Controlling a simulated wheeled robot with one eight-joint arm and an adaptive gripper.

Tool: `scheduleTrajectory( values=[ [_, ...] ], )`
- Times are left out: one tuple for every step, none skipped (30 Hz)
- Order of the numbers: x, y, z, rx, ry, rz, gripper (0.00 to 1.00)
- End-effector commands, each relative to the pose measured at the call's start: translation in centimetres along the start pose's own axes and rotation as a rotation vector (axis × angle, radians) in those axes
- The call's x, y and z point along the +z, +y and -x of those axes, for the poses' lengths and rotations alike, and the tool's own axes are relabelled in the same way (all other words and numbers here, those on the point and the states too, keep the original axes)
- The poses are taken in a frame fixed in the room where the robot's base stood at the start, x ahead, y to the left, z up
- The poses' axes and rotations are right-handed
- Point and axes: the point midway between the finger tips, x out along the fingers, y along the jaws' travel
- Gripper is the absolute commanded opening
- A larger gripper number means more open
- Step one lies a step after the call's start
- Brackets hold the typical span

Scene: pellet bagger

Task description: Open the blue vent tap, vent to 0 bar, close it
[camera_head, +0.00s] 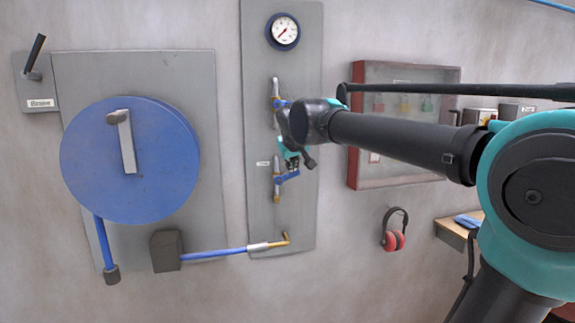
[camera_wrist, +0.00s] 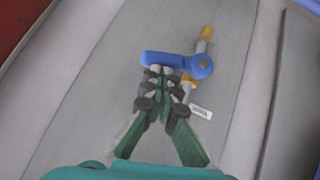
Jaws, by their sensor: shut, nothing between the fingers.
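The lower blue tap (camera_head: 291,175) sits on a brass pipe on the grey panel, with its lever turned crosswise to the pipe. In the wrist view the blue lever (camera_wrist: 178,64) points left from its round hub. A small white label (camera_wrist: 201,111) is beside it. My gripper (camera_head: 291,163) is shut and empty just above the lever in the head view. In the wrist view my gripper's tips (camera_wrist: 160,75) overlap the lever's edge; I cannot tell whether they touch. The gauge (camera_head: 283,31) is at the panel top; its needle seems to point lower left, numbers unreadable.
Another blue tap (camera_head: 278,103) is higher on the panel, partly behind my arm. A blue round hatch (camera_head: 85,155) is at left. A red-framed cabinet (camera_head: 355,165) is behind my arm, with red ear defenders (camera_head: 394,238) hanging below. A blue hose (camera_head: 213,254) runs low along the wall.

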Motion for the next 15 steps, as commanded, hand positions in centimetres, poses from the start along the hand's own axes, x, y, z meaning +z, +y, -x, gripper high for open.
scheduleTrajectory(
  values=[
    [0.2,0.38,-0.18,-0.023,-0.001,-0.03,0.0],
    [0.28,0.48,-0.26,-0.038,-0.001,-0.045,0.0],
    [0.37,0.56,-0.36,-0.058,0.0,-0.065,0.0],
    [0.46,0.61,-0.44,-0.072,-0.001,-0.077,0.0],
    [0.54,0.69,-0.51,-0.085,-0.001,-0.092,0.0],
    [0.64,0.72,-0.59,-0.101,-0.001,-0.106,0.0],
    [0.69,0.69,-0.65,-0.109,-0.001,-0.113,0.0],
    [0.74,0.66,-0.7,-0.107,-0.001,-0.108,0.0],
    [0.81,0.69,-0.77,-0.107,-0.001,-0.107,0.0],
    [0.86,0.72,-0.82,-0.106,-0.001,-0.106,0.0],
    [0.91,0.75,-0.87,-0.106,-0.001,-0.106,0.0],
    [0.96,0.79,-0.93,-0.106,-0.001,-0.106,0.0],
    [1.0,0.82,-0.97,-0.106,-0.001,-0.105,0.0],
    [1.04,0.84,-1.0,-0.105,-0.001,-0.105,0.0],
    [1.07,0.86,-1.04,-0.105,-0.001,-0.105,0.0]
  ],
)
